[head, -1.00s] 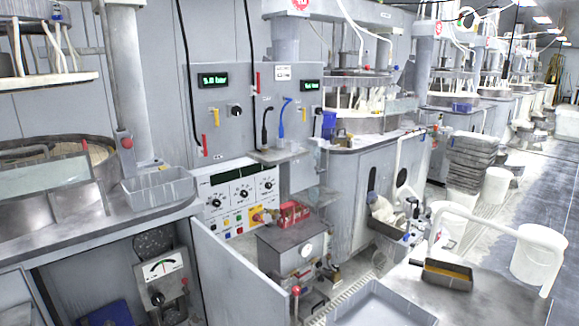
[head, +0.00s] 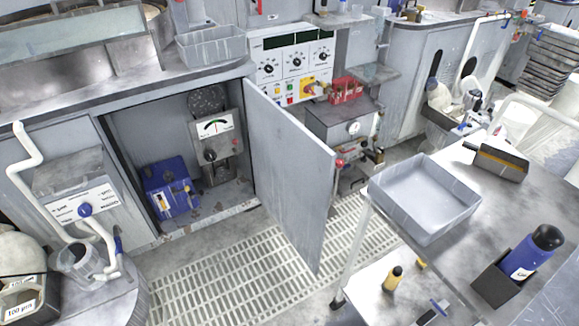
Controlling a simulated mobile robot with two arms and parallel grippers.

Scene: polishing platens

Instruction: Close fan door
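A grey cabinet door (head: 290,175) stands wide open in the middle of the head view. It is hinged at the right side of the cabinet opening and swings out over the floor grating. Inside the open cabinet are a blue box (head: 170,192) and a grey gauge unit (head: 215,145) with a dial. A dark round mesh part, possibly a fan, shows behind the gauge unit. Neither of my grippers is in view.
A metal floor grating (head: 225,285) lies clear before the cabinet. To the right, a table holds a grey tray (head: 425,195) and a blue bottle (head: 535,252). A pump-like unit (head: 75,195) stands at left.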

